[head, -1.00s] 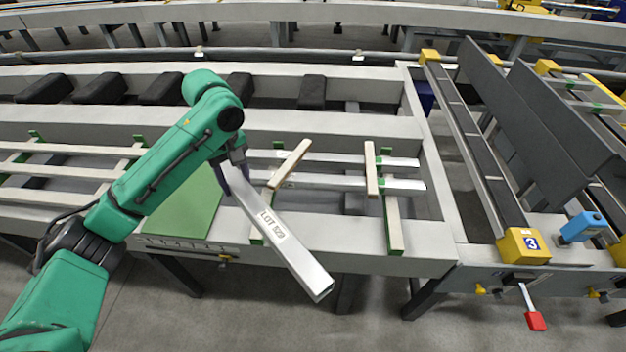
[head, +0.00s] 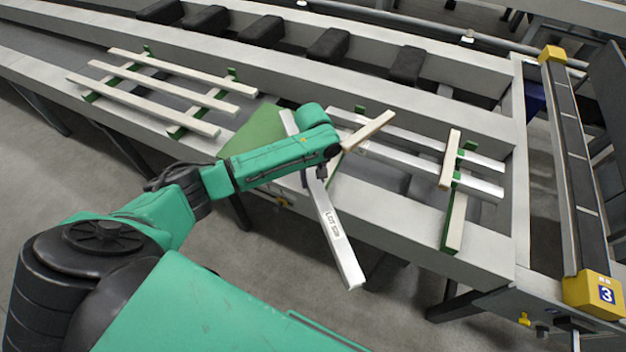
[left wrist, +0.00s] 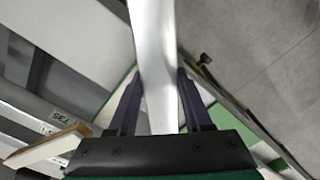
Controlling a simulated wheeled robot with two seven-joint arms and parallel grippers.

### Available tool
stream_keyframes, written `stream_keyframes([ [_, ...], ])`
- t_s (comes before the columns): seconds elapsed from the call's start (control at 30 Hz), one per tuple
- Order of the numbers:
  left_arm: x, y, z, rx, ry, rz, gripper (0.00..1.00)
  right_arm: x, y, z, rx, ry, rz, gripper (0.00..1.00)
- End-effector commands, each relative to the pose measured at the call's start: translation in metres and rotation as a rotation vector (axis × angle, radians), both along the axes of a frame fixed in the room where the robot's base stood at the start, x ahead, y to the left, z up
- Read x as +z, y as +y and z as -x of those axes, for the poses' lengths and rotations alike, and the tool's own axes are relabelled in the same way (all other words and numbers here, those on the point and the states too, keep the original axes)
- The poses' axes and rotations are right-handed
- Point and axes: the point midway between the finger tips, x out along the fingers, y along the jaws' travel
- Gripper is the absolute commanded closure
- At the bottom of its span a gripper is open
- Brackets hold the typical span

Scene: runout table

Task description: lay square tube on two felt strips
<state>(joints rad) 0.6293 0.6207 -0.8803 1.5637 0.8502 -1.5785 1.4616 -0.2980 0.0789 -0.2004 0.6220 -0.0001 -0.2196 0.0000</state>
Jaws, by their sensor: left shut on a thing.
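The square tube (head: 336,235) is a long silver bar with a "LOT" label. My left gripper (head: 318,176) is shut on it, and the tube's labelled end slants down toward the front, past the table's front edge. In the left wrist view the tube (left wrist: 157,50) runs between the two dark fingers (left wrist: 158,90). Two pale strips, a left strip (head: 369,131) and a right strip (head: 450,158), lie across silver tubes (head: 400,160) on the right rack. The left strip is skewed; the right one lies nearly straight across. My right gripper is out of view.
Green supports (head: 455,222) hold the silver tubes. A green mat (head: 252,135) lies left of them, beside a rack of pale bars (head: 165,85). Several black blocks (head: 327,45) line the back. A roller track with a yellow block (head: 593,292) stands at right.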

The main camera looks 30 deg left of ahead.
Motion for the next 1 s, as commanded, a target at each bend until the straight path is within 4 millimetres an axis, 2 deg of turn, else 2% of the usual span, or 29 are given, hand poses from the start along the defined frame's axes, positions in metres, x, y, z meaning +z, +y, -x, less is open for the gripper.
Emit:
stream_keyframes([
  [0.1, -0.012, 0.0, -0.001, 0.0, -0.003, 0.0, 1.0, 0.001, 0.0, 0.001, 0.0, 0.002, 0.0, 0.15],
  [0.4, -0.015, 0.0, -0.001, 0.0, -0.004, 0.001, 1.0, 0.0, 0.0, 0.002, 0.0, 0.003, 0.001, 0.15],
  [0.43, -0.017, 0.0, 0.0, 0.0, -0.001, 0.001, 0.46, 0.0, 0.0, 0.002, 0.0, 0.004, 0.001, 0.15],
  [0.5, -0.016, 0.0, 0.0, 0.0, -0.001, 0.001, 0.2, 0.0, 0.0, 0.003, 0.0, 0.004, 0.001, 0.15],
  [0.83, -0.014, 0.0, 0.0, 0.0, -0.001, 0.0, 0.2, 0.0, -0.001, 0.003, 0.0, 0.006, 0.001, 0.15],
  [0.93, -0.003, 0.0, -0.001, -0.001, -0.004, 0.001, 0.2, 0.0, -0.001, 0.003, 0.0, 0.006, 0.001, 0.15],
  [1.0, 0.012, 0.0, -0.001, -0.001, -0.005, 0.001, 0.2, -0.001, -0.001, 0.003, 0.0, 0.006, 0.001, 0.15],
])
